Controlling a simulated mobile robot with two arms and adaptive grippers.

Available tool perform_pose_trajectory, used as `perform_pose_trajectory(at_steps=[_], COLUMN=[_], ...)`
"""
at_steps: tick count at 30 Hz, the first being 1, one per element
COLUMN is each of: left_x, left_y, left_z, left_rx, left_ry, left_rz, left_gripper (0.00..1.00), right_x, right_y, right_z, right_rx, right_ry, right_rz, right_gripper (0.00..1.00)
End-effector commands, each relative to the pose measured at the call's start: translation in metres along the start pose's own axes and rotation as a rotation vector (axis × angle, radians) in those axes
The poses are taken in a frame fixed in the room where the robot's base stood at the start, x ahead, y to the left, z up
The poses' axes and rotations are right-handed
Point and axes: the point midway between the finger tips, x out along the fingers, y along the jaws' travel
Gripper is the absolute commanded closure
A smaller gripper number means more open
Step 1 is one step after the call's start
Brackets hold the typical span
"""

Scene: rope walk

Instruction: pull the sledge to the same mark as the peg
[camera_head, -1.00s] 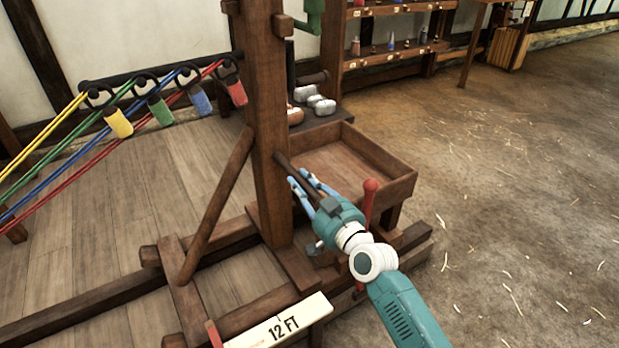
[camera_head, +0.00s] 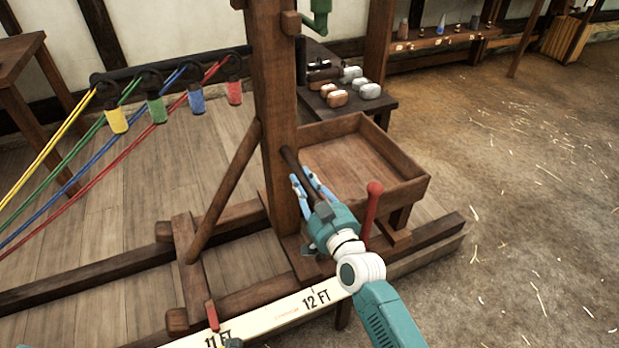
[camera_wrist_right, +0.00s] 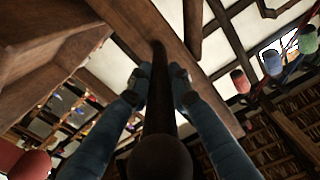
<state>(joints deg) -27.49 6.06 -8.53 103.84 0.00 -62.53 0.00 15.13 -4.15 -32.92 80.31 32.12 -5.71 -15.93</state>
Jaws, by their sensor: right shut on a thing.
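The wooden sledge (camera_head: 272,130) has a tall post, a brace and low beams on rails. A dark round handle (camera_head: 289,160) sticks out of its post; it also shows in the wrist view (camera_wrist_right: 160,95). My right gripper (camera_head: 302,184) is shut on this handle, one finger on each side. A red pointer (camera_head: 212,315) stands at the sledge's front beam, close to the 11 FT label on the white scale board (camera_head: 270,315). A dark grey piece (camera_head: 235,343) shows at the board's lower edge; I cannot tell if it is the peg.
Yellow, green, blue and red strands run from hooks with coloured weights (camera_head: 157,109) on a dark bar. A wooden tray (camera_head: 405,184) and a red-knobbed lever (camera_head: 370,212) sit right of the post. Straw-strewn floor at right is open.

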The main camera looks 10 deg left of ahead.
Motion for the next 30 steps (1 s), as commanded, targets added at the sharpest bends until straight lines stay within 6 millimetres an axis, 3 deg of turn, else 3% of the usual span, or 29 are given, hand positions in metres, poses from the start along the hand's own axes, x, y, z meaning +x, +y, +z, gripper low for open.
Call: perform_pose_trajectory(at_steps=[1, 9, 10, 13, 23, 30], left_x=[0.001, 0.001, 0.001, 0.001, 0.001, 0.001], left_y=[0.0, 0.0, 0.0, 0.0, 0.0, 0.0], left_z=[0.0, 0.0, 0.0, 0.0, 0.0, 0.0], left_rx=[0.0, 0.0, 0.0, 0.0, -0.001, 0.0], left_ry=[0.0, 0.0, 0.0, 0.0, -0.001, 0.0], left_rz=[0.0, 0.0, 0.0, 0.0, 0.0, 0.0], left_gripper=[1.0, 1.0, 1.0, 1.0, 1.0, 1.0], right_x=[-0.001, -0.001, -0.001, -0.001, -0.001, -0.029], right_y=[-0.005, -0.005, -0.005, -0.005, -0.002, -0.001], right_z=[0.009, 0.01, 0.01, 0.009, 0.004, 0.005], right_rx=[0.003, 0.002, 0.002, 0.002, 0.0, 0.0], right_ry=[-0.018, -0.019, -0.019, -0.017, -0.007, -0.008], right_rz=[-0.007, -0.007, -0.007, -0.007, -0.003, -0.002], right_gripper=[1.0, 1.0, 0.78, 0.61, 0.61, 0.61])
